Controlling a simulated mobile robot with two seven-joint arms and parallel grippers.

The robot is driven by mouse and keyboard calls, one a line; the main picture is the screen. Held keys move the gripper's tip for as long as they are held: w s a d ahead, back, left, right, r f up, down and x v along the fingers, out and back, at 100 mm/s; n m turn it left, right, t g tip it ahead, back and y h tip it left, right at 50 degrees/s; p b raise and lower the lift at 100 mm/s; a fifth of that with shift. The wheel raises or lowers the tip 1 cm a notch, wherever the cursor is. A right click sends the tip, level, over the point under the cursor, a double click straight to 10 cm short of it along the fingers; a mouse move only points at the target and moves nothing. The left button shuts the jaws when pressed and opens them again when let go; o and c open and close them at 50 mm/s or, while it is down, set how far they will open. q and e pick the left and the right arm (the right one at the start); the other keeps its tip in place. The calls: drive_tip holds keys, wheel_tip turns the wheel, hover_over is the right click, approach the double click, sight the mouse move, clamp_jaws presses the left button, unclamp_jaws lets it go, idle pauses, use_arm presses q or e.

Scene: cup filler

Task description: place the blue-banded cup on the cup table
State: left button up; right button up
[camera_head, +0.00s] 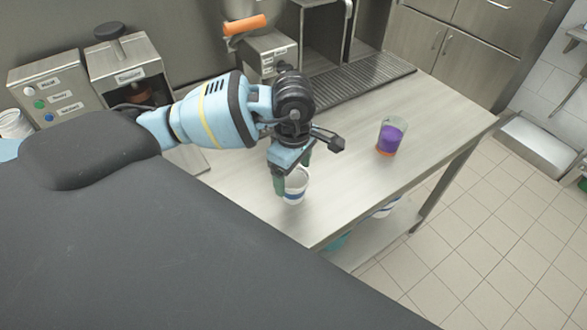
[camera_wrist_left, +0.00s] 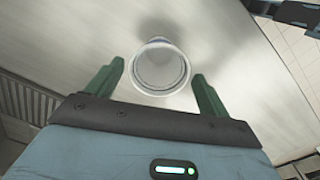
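The white cup with a blue band (camera_head: 295,189) stands upright on the pale table top (camera_head: 345,185), near its front edge. My left gripper (camera_head: 291,178) is over the cup, pointing down, with its green fingers beside it. In the left wrist view the round cup mouth (camera_wrist_left: 160,70) lies between the two fingers (camera_wrist_left: 158,85). A gap shows between each finger and the cup, so the gripper is open and not holding it. The wrist partly hides the cup in the head view. My right gripper is not in view.
A clear cup with purple and orange contents (camera_head: 391,139) stands to the right on the table. A drip grate (camera_head: 365,82) and machines line the back. More cups (camera_head: 386,210) show on the shelf below. The table between the two cups is clear.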

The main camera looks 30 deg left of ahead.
sight(293, 177)
use_arm(q)
drive_tip(key=shift+r, duration=0.2)
wheel_tip(293, 177, up, 12)
idle(0.6)
